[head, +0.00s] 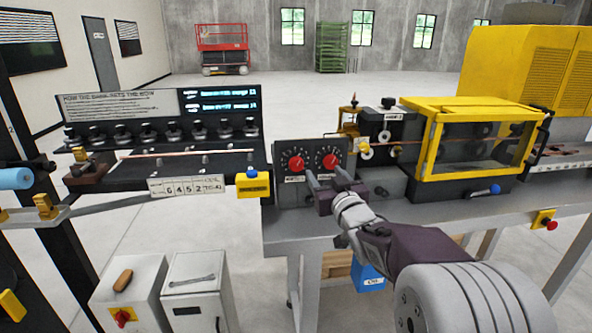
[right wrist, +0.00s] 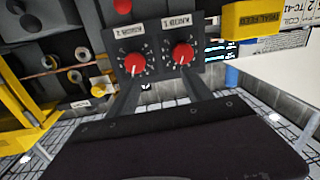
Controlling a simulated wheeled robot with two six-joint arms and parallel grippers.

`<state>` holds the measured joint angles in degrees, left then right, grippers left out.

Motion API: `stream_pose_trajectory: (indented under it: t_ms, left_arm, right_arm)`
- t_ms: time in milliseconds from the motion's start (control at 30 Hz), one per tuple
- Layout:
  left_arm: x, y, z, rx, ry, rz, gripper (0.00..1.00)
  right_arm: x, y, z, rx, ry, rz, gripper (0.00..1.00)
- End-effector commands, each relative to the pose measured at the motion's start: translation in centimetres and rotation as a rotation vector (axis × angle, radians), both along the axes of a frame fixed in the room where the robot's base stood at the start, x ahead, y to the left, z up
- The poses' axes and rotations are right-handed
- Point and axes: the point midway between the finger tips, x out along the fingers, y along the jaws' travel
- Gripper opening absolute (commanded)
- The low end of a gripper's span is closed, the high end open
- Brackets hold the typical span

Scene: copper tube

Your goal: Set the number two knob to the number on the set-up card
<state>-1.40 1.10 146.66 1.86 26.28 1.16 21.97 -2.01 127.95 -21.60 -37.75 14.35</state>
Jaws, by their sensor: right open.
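Two red knobs with white dial marks sit side by side on a dark panel: the left knob (head: 296,163) and the right knob (head: 330,161) in the head view. My left gripper is not in view.
A yellow box (head: 254,185) stands left of the panel. A yellow-framed guard (head: 432,145) stands to its right. A row of dark knobs (head: 146,132) lies on the left machine, under a text board (head: 120,105). A red button (head: 545,220) is at the right bench edge.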

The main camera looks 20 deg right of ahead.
Motion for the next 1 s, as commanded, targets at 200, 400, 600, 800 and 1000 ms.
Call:
stream_pose_trajectory:
  t_ms: [200, 400, 600, 800, 1000]
  left_arm:
    - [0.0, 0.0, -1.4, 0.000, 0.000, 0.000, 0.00]
    - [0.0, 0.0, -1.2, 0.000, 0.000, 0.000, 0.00]
    - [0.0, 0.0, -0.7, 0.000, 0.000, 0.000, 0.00]
    - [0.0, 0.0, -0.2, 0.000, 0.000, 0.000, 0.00]
    - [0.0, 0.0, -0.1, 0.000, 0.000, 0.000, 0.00]
  right_arm:
    - [-1.2, -3.4, -1.1, -0.002, -0.006, -0.075, 0.59]
    - [-0.7, -3.8, -1.0, -0.001, -0.003, -0.080, 0.59]
    - [3.1, -4.6, -1.1, 0.000, -0.001, -0.079, 0.59]
    - [6.5, -5.5, -1.0, 0.000, -0.003, -0.080, 0.59]
    - [7.6, -5.7, -1.0, -0.001, -0.004, -0.079, 0.59]
